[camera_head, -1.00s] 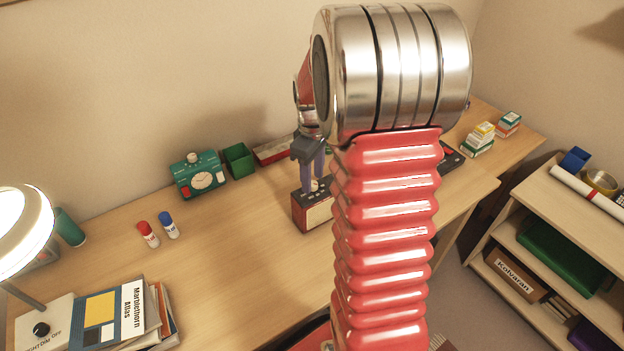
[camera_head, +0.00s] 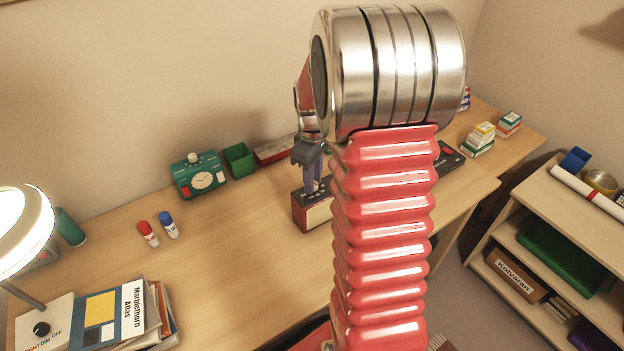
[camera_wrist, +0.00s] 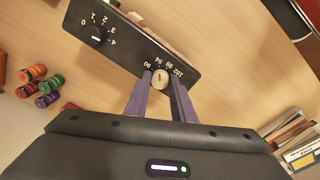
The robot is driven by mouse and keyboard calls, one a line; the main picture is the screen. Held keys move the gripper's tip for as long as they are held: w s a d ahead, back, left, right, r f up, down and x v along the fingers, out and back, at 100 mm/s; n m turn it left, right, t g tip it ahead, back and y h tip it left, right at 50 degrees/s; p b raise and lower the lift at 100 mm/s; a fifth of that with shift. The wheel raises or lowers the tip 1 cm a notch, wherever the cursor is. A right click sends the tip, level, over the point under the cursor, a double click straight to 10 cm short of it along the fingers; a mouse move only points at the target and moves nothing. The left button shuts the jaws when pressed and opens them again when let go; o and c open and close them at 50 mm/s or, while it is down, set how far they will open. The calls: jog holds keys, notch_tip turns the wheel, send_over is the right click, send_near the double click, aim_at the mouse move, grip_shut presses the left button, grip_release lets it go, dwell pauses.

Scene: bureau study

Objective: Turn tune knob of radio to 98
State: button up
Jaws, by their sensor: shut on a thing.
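The radio (camera_head: 312,215) stands on the desk, its right part hidden behind my arm in the head view. In the wrist view its dark top panel (camera_wrist: 130,48) shows a tune knob (camera_wrist: 160,78), pale with a red mark, beside a scale with numbers including 94, 98 and 102. The red mark points roughly up toward the middle of the scale; the exact number is too small to tell. A second black knob (camera_wrist: 97,37), with a 0 to 4 scale, is at the panel's left. My gripper (camera_wrist: 161,84) is shut on the tune knob, one finger on each side; it also shows above the radio in the head view (camera_head: 312,188).
Red and blue capped bottles (camera_head: 158,230), books (camera_head: 120,312) and a lit lamp (camera_head: 22,230) are further left. Bare desk lies left of the radio.

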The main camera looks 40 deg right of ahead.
jog(key=shift+a, duration=0.15)
grip_shut()
jog(key=shift+m, duration=0.3)
jog(key=shift+d, duration=0.2)
jog(key=m, duration=0.7)
jog(key=shift+m, duration=0.3)
jog(key=o, duration=1)
grip_release()
jog(key=shift+c, duration=0.2)
jog(key=shift+r, duration=0.1)
